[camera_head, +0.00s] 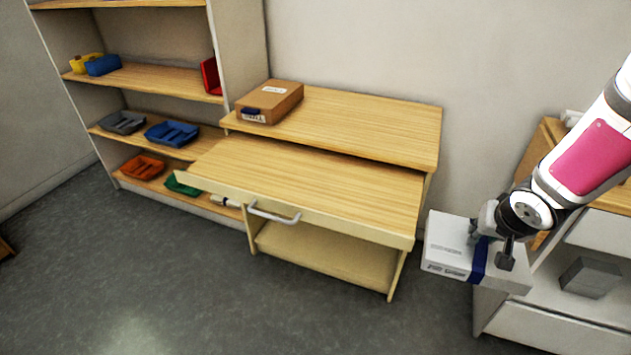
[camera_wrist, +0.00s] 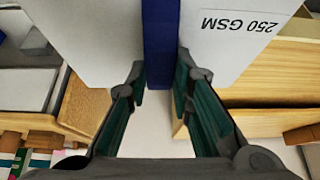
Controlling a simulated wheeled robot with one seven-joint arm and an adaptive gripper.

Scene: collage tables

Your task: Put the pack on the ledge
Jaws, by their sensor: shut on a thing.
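A white pack (camera_head: 447,252) with a dark blue band and printing is held at the right of the head view, in the air beside the table. In the wrist view the pack (camera_wrist: 232,40) fills the top and reads "250 GSM". My gripper (camera_head: 490,254) is shut on it, with a finger on each side of the blue band (camera_wrist: 160,45). The wooden table in the middle has a raised back ledge (camera_head: 360,122) and a lower surface (camera_head: 320,178) in front with a white handle (camera_head: 274,213). The pack is to the right of both, apart from them.
A brown cardboard box (camera_head: 270,101) sits at the left end of the raised ledge; the rest of that ledge is clear. The lower surface is bare. A shelf unit with several coloured trays (camera_head: 172,133) stands at left. A grey block (camera_head: 590,277) lies in the right-hand unit.

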